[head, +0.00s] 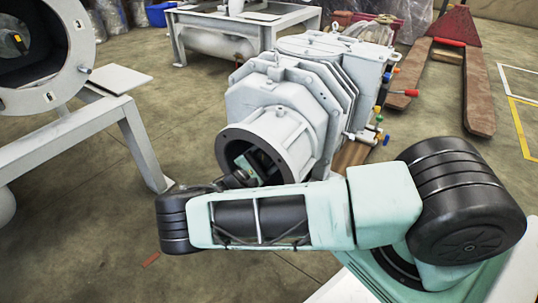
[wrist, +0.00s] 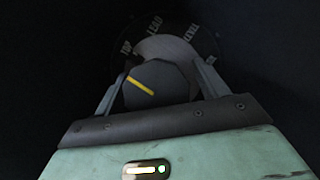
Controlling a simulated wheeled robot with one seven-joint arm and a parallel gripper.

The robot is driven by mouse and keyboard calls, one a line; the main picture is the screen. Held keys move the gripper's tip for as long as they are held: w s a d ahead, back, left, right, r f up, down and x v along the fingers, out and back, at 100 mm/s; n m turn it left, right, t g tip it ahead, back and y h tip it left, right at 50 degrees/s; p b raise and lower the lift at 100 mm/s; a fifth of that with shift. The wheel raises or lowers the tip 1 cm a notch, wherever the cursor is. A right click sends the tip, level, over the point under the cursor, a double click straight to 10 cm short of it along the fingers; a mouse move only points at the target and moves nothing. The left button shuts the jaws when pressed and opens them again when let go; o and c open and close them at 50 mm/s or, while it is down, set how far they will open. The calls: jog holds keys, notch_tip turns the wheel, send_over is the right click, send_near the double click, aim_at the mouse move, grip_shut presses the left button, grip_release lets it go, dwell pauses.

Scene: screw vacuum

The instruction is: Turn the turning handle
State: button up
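The turning handle (wrist: 158,85) is a dark, many-sided knob with a yellow stripe, seen in the wrist view. The stripe slants down to the right. Behind it is a dark round plate (wrist: 205,40) with pale lettering, partly legible. My gripper (wrist: 160,70) has one finger on each side of the knob. The fingers are wide apart and close to its sides; I cannot tell whether both touch it. In the head view my arm reaches into the round flanged opening of the white machine (head: 290,92). My gripper is mostly hidden there, as is the handle.
The opening's rim (head: 229,135) surrounds my gripper closely. Small valves and a red lever (head: 409,93) stick out at the machine's right. A white vessel (head: 83,60) on a frame stands at the left. A pallet truck (head: 465,85) stands behind at the right. Some floor is clear.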

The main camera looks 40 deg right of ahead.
jog(key=b+v, duration=0.9)
jog(key=v, duration=0.8)
jog(key=shift+a, duration=0.25)
jog(key=s+a+r+m+g+y+p, duration=0.1)
jog(key=s+a+r+y+p, duration=0.2)
jog(key=s+r+y+p, duration=0.6)
jog(key=s+a+r+y+p, duration=0.35)
jog(key=s+r+y, duration=0.25)
jog(key=s+r, duration=0.8)
jog(key=s+a+r+m+g+y+p, duration=0.1)
jog(key=s+a+r+y+p, duration=0.45)
jog(key=r, duration=1.05)
notch_tip(320, 180, up, 38)
jog(key=s+d+y+p, duration=0.1)
jog(key=d+p, duration=0.1)
jog(key=p, duration=3.5)
jog(key=shift+t+p, duration=0.3)
jog(key=shift+p, duration=0.05)
